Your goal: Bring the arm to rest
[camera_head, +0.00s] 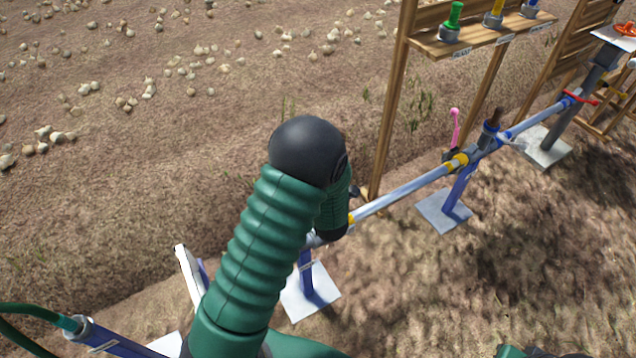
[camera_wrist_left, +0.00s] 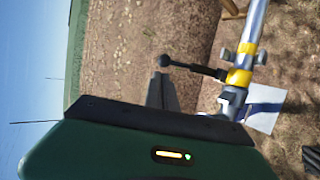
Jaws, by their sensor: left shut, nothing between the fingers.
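My left arm (camera_head: 262,235), in green ribbed covers with a black elbow, rises from the bottom of the head view and bends down at the elbow. Its gripper is hidden behind the arm there. In the left wrist view my left gripper (camera_wrist_left: 161,82) shows as dark fingers close together, shut and empty. A black-knobbed lever (camera_wrist_left: 193,67) on the pipe crosses close to the fingertips in that view. I cannot tell whether they touch. My right gripper is not in view.
A grey-blue pipe (camera_head: 400,192) with yellow bands runs diagonally on blue posts with pale base plates (camera_head: 445,212). A wooden rack (camera_head: 480,40) holds green, yellow and blue fittings. A pink lever (camera_head: 455,127) stands by the pipe. Stony bare ground lies at upper left.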

